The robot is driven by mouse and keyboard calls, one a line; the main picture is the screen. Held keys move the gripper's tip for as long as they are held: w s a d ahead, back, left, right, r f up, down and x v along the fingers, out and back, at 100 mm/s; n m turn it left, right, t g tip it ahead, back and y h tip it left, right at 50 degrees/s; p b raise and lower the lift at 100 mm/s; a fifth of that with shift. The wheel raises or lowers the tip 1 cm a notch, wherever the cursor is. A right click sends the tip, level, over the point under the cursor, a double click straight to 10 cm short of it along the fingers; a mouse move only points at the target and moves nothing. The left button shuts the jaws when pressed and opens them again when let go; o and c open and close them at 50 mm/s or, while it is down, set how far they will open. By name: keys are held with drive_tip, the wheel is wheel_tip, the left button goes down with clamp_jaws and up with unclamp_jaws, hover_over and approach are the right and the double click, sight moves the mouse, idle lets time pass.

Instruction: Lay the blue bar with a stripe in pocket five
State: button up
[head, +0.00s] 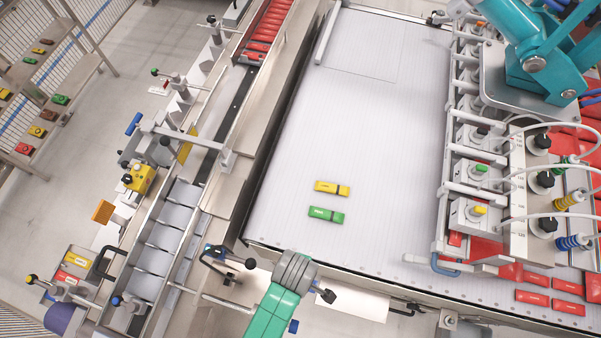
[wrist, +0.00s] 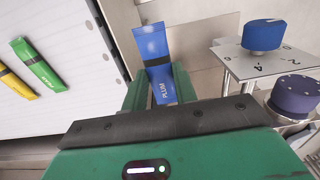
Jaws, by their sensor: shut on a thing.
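The blue bar (wrist: 152,45) is in my gripper (wrist: 159,85) in the wrist view. The green fingers are shut on its near part, one on each side. A row of light grey pockets (head: 157,262) lies left of the belt in the head view. No pocket number can be read there. I cannot make out the held bar surely in the head view.
A yellow bar (head: 332,188) and a green bar (head: 326,215) lie on the white belt (head: 350,130). A blue knob (wrist: 263,35) and a purple knob (wrist: 297,95) stand right of the fingers. Posts and handles line the pockets.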

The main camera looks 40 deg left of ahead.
drive_tip(key=w+a+r+b, duration=0.1)
drive_tip(key=w+a+r, duration=0.25)
drive_tip(key=a, duration=0.65)
drive_tip(key=w+a+r+b, duration=0.15)
drive_tip(key=w+a, duration=0.35)
drive_tip(key=a, duration=0.5)
drive_tip(key=s+a+r, duration=0.3)
drive_tip(key=a, duration=0.4)
drive_tip(key=s+a+r+b, duration=0.1)
drive_tip(key=s+a+r, duration=0.25)
drive_tip(key=a, duration=0.35)
drive_tip(key=s+a+r, duration=0.2)
drive_tip(key=s+a, duration=0.2)
drive_tip(key=a, duration=0.3)
hover_over(190, 195)
wheel_tip(190, 195, down, 10)
drive_tip(key=shift+r, duration=0.1)
drive_tip(key=shift+f+b, duration=0.5)
drive_tip(key=shift+f, duration=0.15)
